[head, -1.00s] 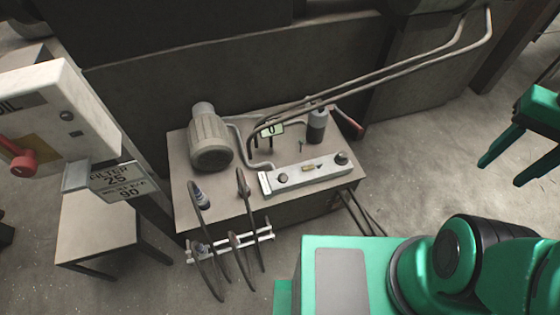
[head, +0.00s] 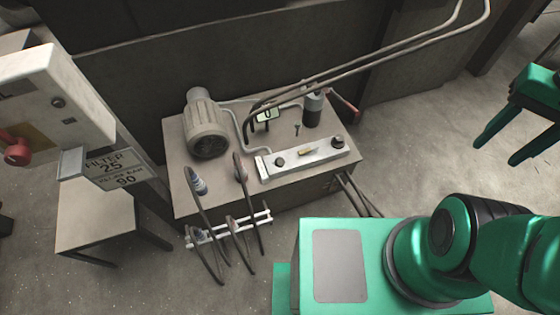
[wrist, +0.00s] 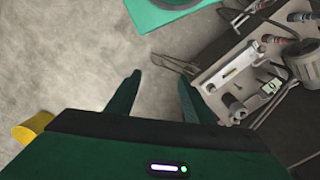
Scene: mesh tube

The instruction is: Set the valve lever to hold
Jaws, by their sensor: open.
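A pale valve block (head: 290,167) lies along the front right of a low bench, with a dark round knob near each end. A small tan lever (head: 306,151) sits between the knobs. A red-handled lever (head: 345,106) sticks out at the bench's back right corner. I cannot tell which lever is the valve lever, and no hold mark is readable. My gripper (head: 497,154) is open and empty, well right of the bench. In the wrist view my gripper (wrist: 160,80) points over bare floor, with the valve block (wrist: 237,65) to its right.
A grey motor (head: 207,130), a dark cylinder (head: 314,110) and bent pipes crowd the bench (head: 225,205). Hoses hang on a front rack (head: 228,230). A box with a red knob (head: 15,150) and a filter sign (head: 112,167) stand left.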

